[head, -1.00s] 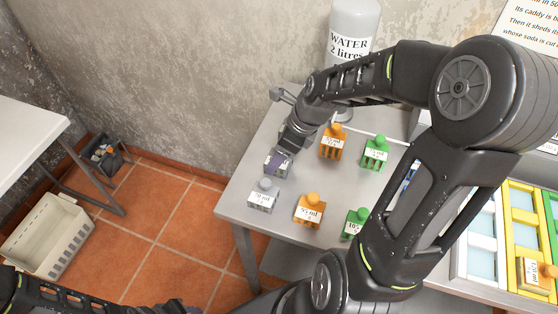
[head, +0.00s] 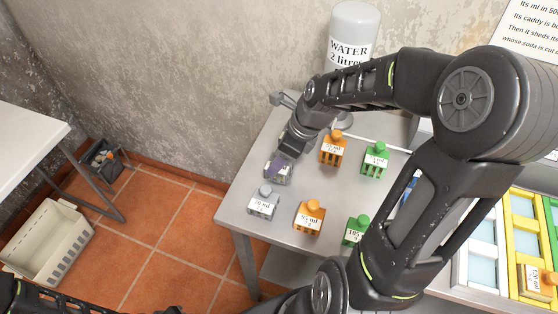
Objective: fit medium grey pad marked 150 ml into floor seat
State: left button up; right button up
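A grey pad (head: 277,178) stands near the left edge of the grey table, under my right gripper (head: 279,164). Its label is mostly hidden, so I cannot read 150 ml on it. The gripper's fingers are at its top; whether they are shut on it is unclear. A second grey pad (head: 263,204), with a label that looks like 70 ml, stands in front of it. Coloured frames (head: 522,232) with pale blue panels are at the right; I cannot tell which place is the floor seat. Of my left arm only dark links show at the bottom left; its gripper is out of view.
Orange pads (head: 309,219) and green pads (head: 375,161) stand close by on the table (head: 239,208). Another orange pad (head: 538,283) sits in the yellow frame. A water bottle (head: 352,30) stands behind. A cream crate (head: 50,243) is on the tiled floor.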

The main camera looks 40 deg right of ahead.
notch_tip(320, 180, up, 9)
jog(key=shift+r, duration=0.2)
jog(key=shift+f+b, duration=0.15)
jog(key=shift+b, duration=0.15)
dwell(0.4)
